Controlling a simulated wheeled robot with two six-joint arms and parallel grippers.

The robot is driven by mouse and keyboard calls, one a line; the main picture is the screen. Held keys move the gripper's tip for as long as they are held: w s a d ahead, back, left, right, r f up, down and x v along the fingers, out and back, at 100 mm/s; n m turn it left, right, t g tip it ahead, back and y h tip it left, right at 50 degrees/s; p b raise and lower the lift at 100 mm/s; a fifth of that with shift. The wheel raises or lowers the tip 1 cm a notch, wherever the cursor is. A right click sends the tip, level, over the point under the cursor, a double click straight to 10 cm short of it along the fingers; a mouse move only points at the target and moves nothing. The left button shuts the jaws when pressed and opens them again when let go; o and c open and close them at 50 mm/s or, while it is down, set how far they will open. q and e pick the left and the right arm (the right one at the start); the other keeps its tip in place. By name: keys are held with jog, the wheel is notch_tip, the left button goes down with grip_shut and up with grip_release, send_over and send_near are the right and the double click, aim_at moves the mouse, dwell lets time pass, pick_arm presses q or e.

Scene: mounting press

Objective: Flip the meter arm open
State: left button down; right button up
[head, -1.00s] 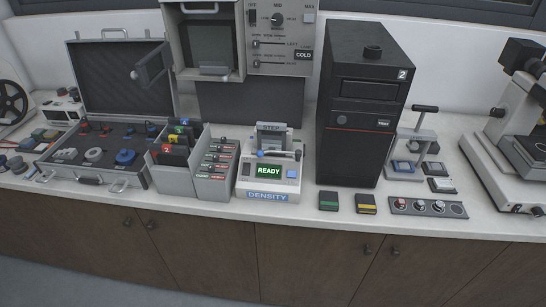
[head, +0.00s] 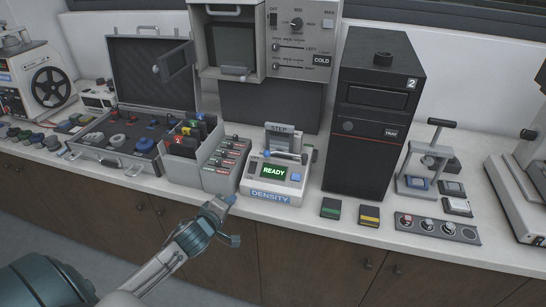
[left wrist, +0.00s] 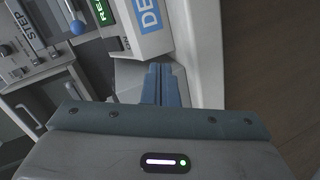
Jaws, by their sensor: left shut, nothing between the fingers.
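The density meter (head: 257,184) is a small white device with a lit READY screen and a blue DENSITY label, standing near the front edge of the counter. Its arm (head: 283,155) lies across the top behind the screen, below the STEP plate, with a blue knob at one end. The blue knob (left wrist: 77,27) also shows in the left wrist view. My left gripper (head: 232,199) is in front of the counter edge, just left of and below the meter, apart from it. Its blue fingers (left wrist: 161,84) are together and empty. My right gripper is not in view.
Left of the meter stands a grey card holder (head: 222,178), and beyond it an open case (head: 109,156). Right of it are a green block (head: 331,208), a yellow-striped block (head: 369,214) and a tall black tower (head: 366,130). A wall panel (head: 302,38) hangs above.

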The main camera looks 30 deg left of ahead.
aim_at(257, 162)
pick_arm(q)
jog(key=w+r+n+t+h, duration=0.2)
jog(key=w+r, duration=0.3)
jog(key=r, duration=0.3)
jog(key=shift+d+r+n+t+h, duration=0.15)
jog(key=shift+n+t+h, duration=0.15)
jog(key=shift+n+t, duration=0.35)
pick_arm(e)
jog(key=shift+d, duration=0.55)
pick_arm(q)
jog(key=shift+w, duration=0.1)
jog(key=w, duration=0.9)
jog(key=shift+w+d+f, duration=0.2)
jog(key=shift+w+f, duration=0.15)
jog(key=shift+w, duration=0.05)
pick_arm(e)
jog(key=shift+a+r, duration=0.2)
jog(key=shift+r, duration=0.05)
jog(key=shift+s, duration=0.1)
